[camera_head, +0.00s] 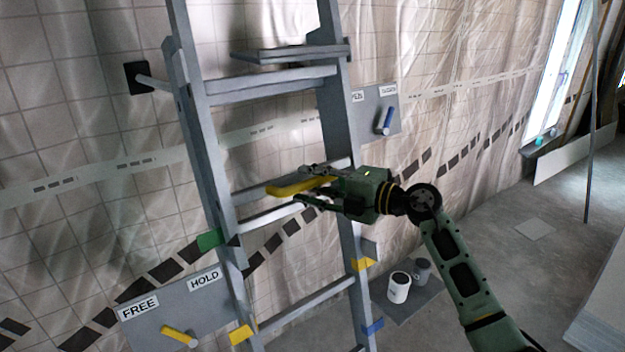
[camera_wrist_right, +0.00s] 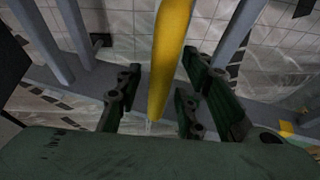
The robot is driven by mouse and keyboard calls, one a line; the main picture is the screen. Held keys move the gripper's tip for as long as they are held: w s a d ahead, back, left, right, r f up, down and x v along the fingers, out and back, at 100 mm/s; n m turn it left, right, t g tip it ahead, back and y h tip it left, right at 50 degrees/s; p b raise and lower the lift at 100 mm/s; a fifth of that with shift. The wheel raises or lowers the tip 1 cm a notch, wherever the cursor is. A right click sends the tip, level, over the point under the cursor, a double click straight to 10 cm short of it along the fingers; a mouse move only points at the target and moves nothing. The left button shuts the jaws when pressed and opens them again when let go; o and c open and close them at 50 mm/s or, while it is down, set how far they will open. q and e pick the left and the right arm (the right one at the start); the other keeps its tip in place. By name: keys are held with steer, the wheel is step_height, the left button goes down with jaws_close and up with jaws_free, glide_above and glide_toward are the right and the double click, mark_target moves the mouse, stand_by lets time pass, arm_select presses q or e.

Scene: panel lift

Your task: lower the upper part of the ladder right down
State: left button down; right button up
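The grey ladder (camera_head: 205,130) stands upright against the sheeted wall. A yellow bar (camera_head: 290,188) shows among its rungs, at my right gripper (camera_head: 305,185). In the right wrist view the yellow bar (camera_wrist_right: 172,40) runs between the fingers of my right gripper (camera_wrist_right: 155,105), with a gap on each side, so the gripper is open around it. A panel (camera_head: 205,305) at the lower left is labelled FREE and HOLD; its yellow lever (camera_head: 178,335) points left, to the FREE side. Green (camera_head: 208,240) and yellow (camera_head: 240,335) marks are on the left rail. My left gripper is not in view.
A second panel (camera_head: 365,108) with a blue lever (camera_head: 387,119) is on the wall right of the ladder; its labels are too small to read. Two cans (camera_head: 398,288) stand on a grey board at the ladder's right foot. The floor at right is mostly clear.

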steer(key=c, duration=0.9)
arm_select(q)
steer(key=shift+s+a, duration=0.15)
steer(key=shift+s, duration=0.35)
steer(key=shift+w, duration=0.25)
